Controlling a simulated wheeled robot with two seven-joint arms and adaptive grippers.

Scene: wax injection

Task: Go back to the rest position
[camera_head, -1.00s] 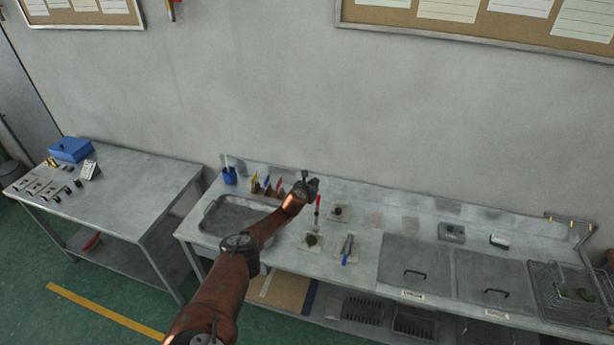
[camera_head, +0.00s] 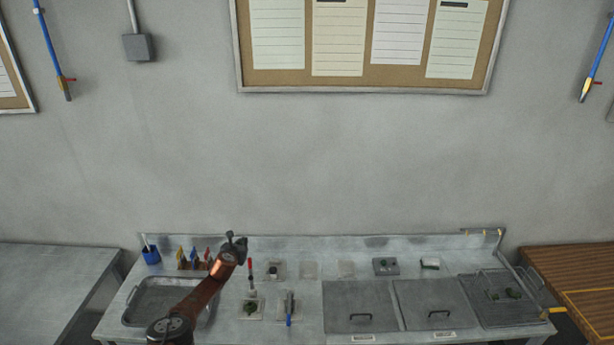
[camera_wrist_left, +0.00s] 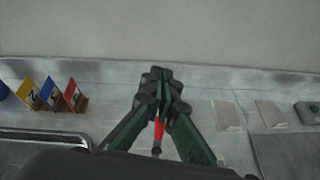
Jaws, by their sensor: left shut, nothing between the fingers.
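My left gripper (camera_head: 236,240) is raised over the back of the metal bench (camera_head: 300,330), near the back splash. In the left wrist view its fingers (camera_wrist_left: 160,80) are closed together with nothing between them. A red-handled tool (camera_head: 250,270) stands on the bench to the right of the gripper in the head view. Its red part (camera_wrist_left: 160,128) also shows between the finger links in the left wrist view, beyond them. My right gripper is not in view.
A sink basin (camera_head: 140,310) is left of my arm, with a blue cup (camera_head: 151,255) and coloured number cards (camera_wrist_left: 53,94) behind. A blue-handled tool (camera_head: 289,309) lies right of the gripper. Two lidded tanks (camera_head: 360,296) and a basket (camera_head: 520,311) fill the right side.

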